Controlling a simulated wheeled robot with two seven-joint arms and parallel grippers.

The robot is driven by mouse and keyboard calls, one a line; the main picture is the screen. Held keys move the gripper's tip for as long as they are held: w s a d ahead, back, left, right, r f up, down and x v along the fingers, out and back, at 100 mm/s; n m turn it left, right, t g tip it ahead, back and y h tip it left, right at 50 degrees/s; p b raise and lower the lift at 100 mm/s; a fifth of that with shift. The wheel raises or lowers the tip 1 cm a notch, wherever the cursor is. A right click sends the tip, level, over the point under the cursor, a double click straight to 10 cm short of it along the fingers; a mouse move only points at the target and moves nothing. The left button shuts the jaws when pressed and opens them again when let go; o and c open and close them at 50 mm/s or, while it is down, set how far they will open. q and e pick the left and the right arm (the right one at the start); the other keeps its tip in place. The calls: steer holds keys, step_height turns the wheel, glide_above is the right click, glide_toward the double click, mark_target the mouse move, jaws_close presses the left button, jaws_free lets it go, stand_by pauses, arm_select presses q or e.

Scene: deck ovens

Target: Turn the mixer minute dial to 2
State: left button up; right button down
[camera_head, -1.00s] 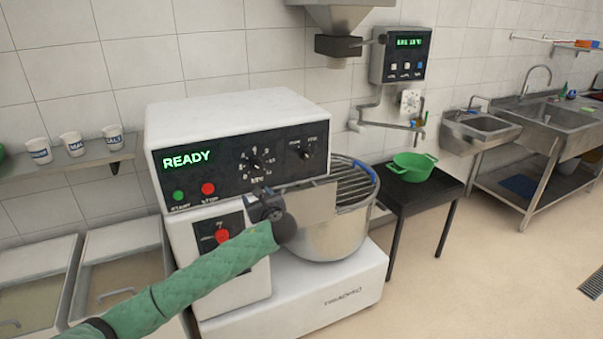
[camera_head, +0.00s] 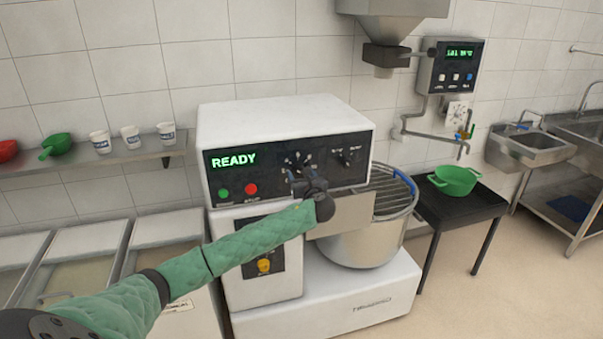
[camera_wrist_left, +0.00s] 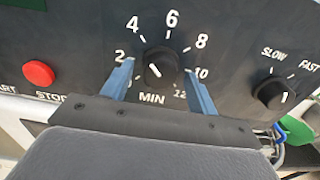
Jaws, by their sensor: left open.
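The minute dial (camera_wrist_left: 160,68) is a round black knob on the mixer's dark front panel, with white numbers from 0 to 12 around it and MIN below. Its short white mark is slanted; I cannot tell which end is the pointer. My left gripper (camera_wrist_left: 159,69) is open, with one blue-grey finger on each side of the dial; contact with the knob cannot be made out. In the head view my left gripper (camera_head: 308,183) covers the lower part of the dial (camera_head: 296,163). The white mixer (camera_head: 285,115) shows READY. My right gripper is not in view.
A slow/fast knob (camera_wrist_left: 272,93) is right of the dial; a red stop button (camera_wrist_left: 38,73) is left. A green start button (camera_head: 223,193) and the mixer bowl (camera_head: 362,243) are nearby. A green bowl (camera_head: 455,181) stands on a black table at right.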

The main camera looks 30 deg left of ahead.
arm_select(q)
steer(key=shift+w+a, duration=0.1)
steer(key=shift+a, duration=0.05)
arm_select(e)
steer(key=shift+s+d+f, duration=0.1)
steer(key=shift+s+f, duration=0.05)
arm_select(q)
steer(key=c, duration=1)
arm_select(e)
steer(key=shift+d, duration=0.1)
arm_select(q)
steer(key=shift+n+b, duration=0.3)
steer(key=shift+n, duration=0.1)
steer(key=n+b, duration=0.2)
steer(key=n, duration=0.1)
steer(key=shift+f+b, duration=0.15)
steer(key=shift+b, duration=0.15)
steer(key=n+b, duration=0.2)
steer(key=n, duration=0.2)
steer(key=shift+b, duration=0.4)
steer(key=shift+r+n, duration=0.25)
steer(key=shift+n, duration=0.45)
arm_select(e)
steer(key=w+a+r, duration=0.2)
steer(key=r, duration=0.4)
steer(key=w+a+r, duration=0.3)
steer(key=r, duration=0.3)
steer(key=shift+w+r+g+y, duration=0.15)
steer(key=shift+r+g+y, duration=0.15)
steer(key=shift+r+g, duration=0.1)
